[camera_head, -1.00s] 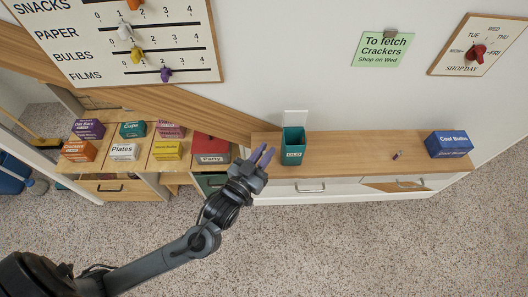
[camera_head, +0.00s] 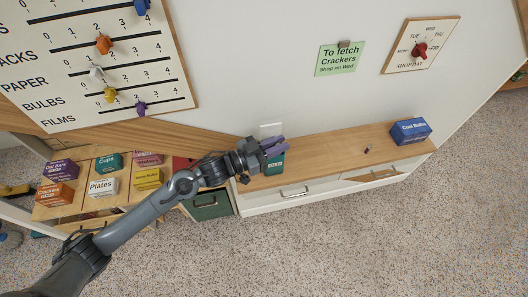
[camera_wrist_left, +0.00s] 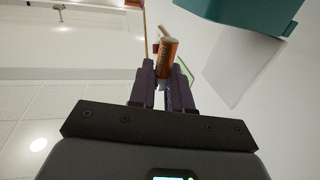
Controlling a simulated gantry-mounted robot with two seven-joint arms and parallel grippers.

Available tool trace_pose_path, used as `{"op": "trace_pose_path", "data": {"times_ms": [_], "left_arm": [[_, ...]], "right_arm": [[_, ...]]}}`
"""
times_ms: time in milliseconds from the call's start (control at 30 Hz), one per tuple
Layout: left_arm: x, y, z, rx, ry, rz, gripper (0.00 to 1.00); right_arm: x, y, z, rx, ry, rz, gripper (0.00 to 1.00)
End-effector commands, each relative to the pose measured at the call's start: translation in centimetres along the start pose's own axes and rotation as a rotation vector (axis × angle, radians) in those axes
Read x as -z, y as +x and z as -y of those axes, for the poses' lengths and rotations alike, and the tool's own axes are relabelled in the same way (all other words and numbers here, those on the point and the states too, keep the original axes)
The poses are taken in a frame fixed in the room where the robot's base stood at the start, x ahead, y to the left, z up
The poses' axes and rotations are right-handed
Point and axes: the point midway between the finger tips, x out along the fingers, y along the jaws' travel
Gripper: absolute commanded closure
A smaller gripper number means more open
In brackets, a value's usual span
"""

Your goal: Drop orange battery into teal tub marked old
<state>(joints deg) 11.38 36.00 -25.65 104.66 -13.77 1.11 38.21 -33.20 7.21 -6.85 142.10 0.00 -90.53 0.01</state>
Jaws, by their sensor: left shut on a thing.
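The teal tub (camera_head: 275,168) stands on the wooden counter by the wall, partly hidden behind my left gripper. My left gripper (camera_head: 278,147) is over the tub in the head view. In the left wrist view the purple fingers are shut on an orange battery (camera_wrist_left: 167,58), which sticks out past the fingertips. The tub's teal side (camera_wrist_left: 250,12) shows at the upper right of that view, apart from the battery. The battery cannot be made out in the head view. The tub's label is mostly hidden. My right gripper is not in view.
A small dark object (camera_head: 367,150) lies on the wooden counter (camera_head: 330,153), and a blue box (camera_head: 410,131) stands near its right end. Several labelled boxes stand at the left. A white plate (camera_head: 271,130) is behind the tub.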

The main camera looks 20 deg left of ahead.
Motion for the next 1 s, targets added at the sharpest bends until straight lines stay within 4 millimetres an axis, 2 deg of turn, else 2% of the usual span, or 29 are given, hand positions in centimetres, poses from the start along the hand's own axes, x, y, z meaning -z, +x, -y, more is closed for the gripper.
{"op": "trace_pose_path", "data": {"times_ms": [33,200,500,667,1000], "left_arm": [[0.8,0.3,1.0,-0.054,0.007,0.003,1.00],[1.5,0.0,2.8,-0.196,0.002,0.002,1.00],[2.0,-0.7,4.3,-0.278,0.000,0.001,1.00],[1.2,-0.8,4.5,-0.284,0.000,0.000,1.00],[-2.2,-0.8,4.4,-0.284,0.000,0.000,1.00]], "right_arm": [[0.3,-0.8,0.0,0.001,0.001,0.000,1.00],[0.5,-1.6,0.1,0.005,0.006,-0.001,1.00],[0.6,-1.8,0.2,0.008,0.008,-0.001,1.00],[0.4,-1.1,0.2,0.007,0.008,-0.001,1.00],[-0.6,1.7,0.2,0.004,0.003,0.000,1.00]]}}
